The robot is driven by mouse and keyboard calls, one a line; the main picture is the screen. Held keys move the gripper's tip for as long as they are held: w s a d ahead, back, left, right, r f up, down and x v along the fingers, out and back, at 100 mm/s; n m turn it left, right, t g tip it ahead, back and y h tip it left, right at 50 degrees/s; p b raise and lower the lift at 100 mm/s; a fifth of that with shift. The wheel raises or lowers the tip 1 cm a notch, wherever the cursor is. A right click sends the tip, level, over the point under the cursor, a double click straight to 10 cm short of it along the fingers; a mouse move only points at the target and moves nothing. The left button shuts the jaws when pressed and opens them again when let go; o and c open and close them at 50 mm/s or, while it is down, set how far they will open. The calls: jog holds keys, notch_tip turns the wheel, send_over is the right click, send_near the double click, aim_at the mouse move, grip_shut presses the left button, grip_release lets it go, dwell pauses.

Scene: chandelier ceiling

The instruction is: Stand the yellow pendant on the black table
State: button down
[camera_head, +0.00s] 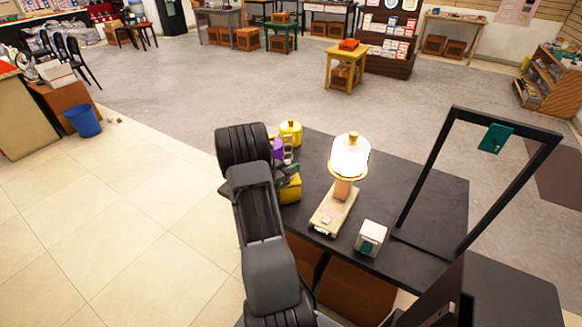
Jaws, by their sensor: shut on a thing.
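My gripper (292,178) is at the left side of the black table (400,178), partly hidden behind my arm. It is shut on a yellow pendant (291,190), which shows just under the fingers at the table's left edge. My arm covers part of it, and I cannot tell whether its base touches the table top. A second yellow piece (290,130) stands farther back at the table's far left corner. A purple piece (277,148) shows between the two, partly hidden by my arm.
A glowing white lamp (349,158) stands on a beige scale (335,211) mid-table. A small white box (370,238) is at the front. A black frame (434,163) with a teal piece (496,138) rises at the right. Bare table top lies behind and right of the lamp.

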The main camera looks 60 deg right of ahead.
jog(key=shift+f, duration=0.2)
jog(key=c, duration=0.9)
grip_release()
